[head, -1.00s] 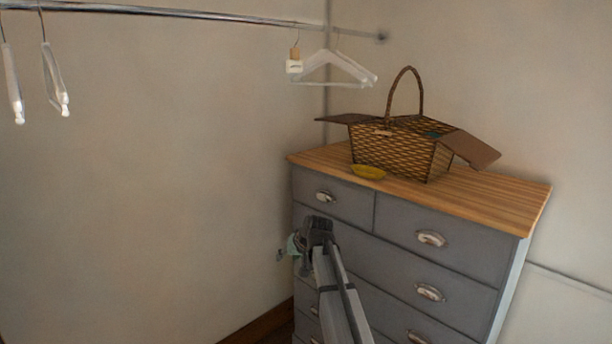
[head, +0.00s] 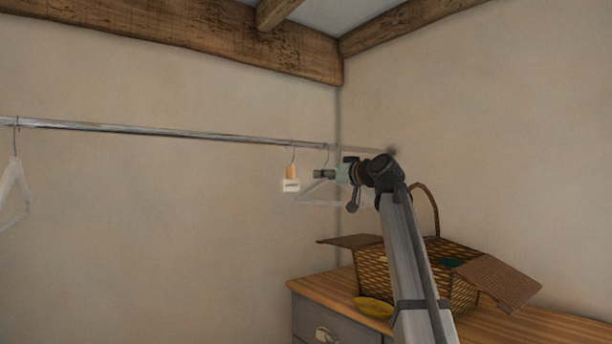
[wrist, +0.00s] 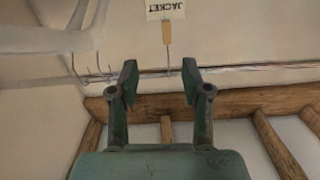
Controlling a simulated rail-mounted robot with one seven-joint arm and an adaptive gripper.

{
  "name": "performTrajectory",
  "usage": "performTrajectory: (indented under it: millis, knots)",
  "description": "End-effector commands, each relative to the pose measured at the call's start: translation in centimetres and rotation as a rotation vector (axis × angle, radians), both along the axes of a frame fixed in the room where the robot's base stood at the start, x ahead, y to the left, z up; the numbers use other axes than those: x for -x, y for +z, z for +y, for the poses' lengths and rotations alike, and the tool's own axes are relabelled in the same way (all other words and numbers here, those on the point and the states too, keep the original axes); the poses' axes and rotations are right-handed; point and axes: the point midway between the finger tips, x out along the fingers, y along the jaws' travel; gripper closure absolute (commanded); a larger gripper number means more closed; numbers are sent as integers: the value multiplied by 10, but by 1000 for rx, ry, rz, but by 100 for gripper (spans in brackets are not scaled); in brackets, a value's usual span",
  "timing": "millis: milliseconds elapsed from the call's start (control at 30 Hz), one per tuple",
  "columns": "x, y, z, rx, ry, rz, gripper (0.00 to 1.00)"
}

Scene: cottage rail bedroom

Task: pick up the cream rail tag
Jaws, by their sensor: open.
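The cream rail tag (head: 291,186) hangs from the rail by a thin wire hook, with a tan wooden piece above its card. In the wrist view the tag (wrist: 165,9) is at the top edge, partly cut off, its word JACKET upside down. My gripper (head: 320,174) is raised near rail height, just right of the tag in the head view. In the wrist view my gripper (wrist: 159,78) is open and empty. Its two fingers are apart, and the tag shows above the gap between them, not between the fingertips.
The metal rail (head: 200,134) runs along the wall. A white hanger (head: 318,198) hangs just right of the tag, partly behind my gripper; another hanger (head: 14,188) is at far left. Below are a dresser (head: 312,290), a wicker basket (head: 372,265) and a yellow dish (head: 374,307).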

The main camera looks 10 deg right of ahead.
Motion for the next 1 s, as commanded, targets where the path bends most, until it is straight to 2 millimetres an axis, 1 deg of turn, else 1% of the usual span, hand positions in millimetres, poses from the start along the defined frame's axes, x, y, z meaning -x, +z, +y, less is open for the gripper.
performTrajectory:
  millis: [33,133,267,600,700,833,1000]
  knots:
    - [1,1,1,10,3,-15,52]
    - [-3,2,3,33,0,-30,52]
    - [-18,3,10,38,1,-29,52]
    - [-79,4,39,38,0,-28,52]
    - [-93,4,47,37,0,-29,52]
    - [-105,2,52,37,-2,-28,52]
    - [-110,1,55,37,-2,-28,52]
